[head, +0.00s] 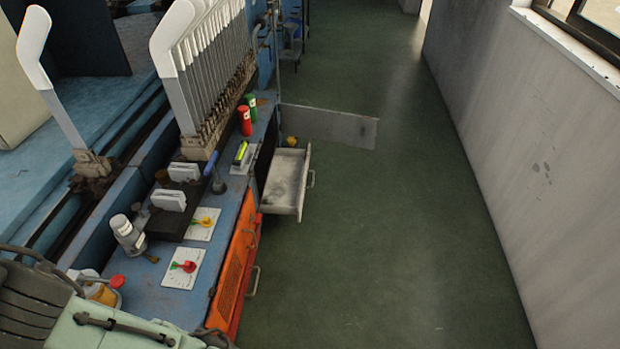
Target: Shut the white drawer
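The white drawer (286,181) is pulled open from the side of the blue machine bench, sticking out to the right over the green floor. Its inside is visible and looks empty, with some grey smudges. Its handle (312,179) is on the right-hand front. My gripper is not in view, so I cannot see where it is relative to the drawer.
A grey panel (335,126) juts out just beyond the drawer. An orange cabinet door (238,262) with a handle is nearer. Red and green cans (246,118) stand on the bench (165,300). The floor (400,230) right of the drawer is clear up to the wall (545,150).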

